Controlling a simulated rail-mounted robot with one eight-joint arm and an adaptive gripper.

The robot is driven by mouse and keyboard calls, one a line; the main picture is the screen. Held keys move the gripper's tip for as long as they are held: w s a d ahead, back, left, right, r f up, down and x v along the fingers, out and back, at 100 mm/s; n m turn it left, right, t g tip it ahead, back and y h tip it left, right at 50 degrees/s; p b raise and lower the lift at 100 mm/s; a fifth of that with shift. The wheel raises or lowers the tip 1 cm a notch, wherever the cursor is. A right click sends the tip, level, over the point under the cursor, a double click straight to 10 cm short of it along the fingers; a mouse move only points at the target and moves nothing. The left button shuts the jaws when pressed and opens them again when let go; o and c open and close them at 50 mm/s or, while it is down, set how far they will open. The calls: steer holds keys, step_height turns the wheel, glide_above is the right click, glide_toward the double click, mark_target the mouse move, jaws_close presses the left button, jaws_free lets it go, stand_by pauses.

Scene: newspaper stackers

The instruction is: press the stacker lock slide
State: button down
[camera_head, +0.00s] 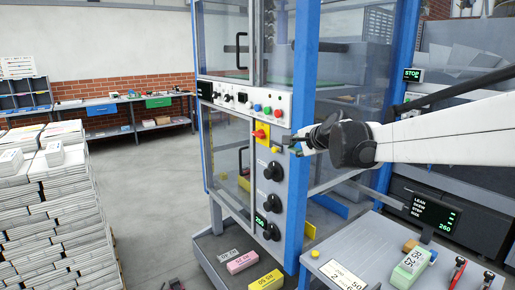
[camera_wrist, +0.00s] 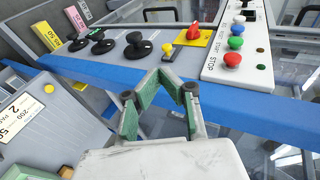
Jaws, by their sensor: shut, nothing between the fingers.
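My gripper (camera_wrist: 166,76) is shut and empty in the wrist view, its green-padded fingers meeting at a point over the blue frame post (camera_wrist: 110,72). In the head view my gripper (camera_head: 300,141) is in front of the stacker's control column, level with the red switch on a yellow plate (camera_head: 261,133). I cannot tell whether it touches anything. I cannot identify the lock slide for sure. A small fitting (camera_wrist: 169,48) shows just beyond the fingertips in the wrist view, beside the red switch (camera_wrist: 194,31).
Black knobs (camera_head: 272,171) run down the column below the switch. A button panel (camera_head: 247,100) is above. A grey side table (camera_head: 360,245) with small blocks stands at lower right. Newspaper stacks (camera_head: 60,210) are at left. The floor between is clear.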

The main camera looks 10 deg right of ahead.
mark_target(275, 149)
steer(key=shift+w+d+m, duration=0.25)
steer(key=shift+w+d, duration=0.15)
steer(key=shift+w, duration=0.2)
steer(key=shift+w+d+m, duration=0.25)
steer(key=shift+w+d, duration=0.15)
steer(key=shift+w, duration=0.15)
steer(key=p+x, duration=0.1)
steer(key=x, duration=0.6)
steer(key=p+x, duration=0.1)
steer(key=x, duration=0.6)
steer(key=shift+w+r, duration=0.1)
steer(key=shift+r, duration=0.15)
steer(key=w, duration=0.1)
steer(key=w+a, duration=0.1)
steer(key=w+a+b, duration=0.1)
steer(key=shift+w, duration=0.3)
steer(key=shift+d, duration=0.1)
steer(key=shift+s+r, duration=0.15)
steer(key=shift+s, duration=0.05)
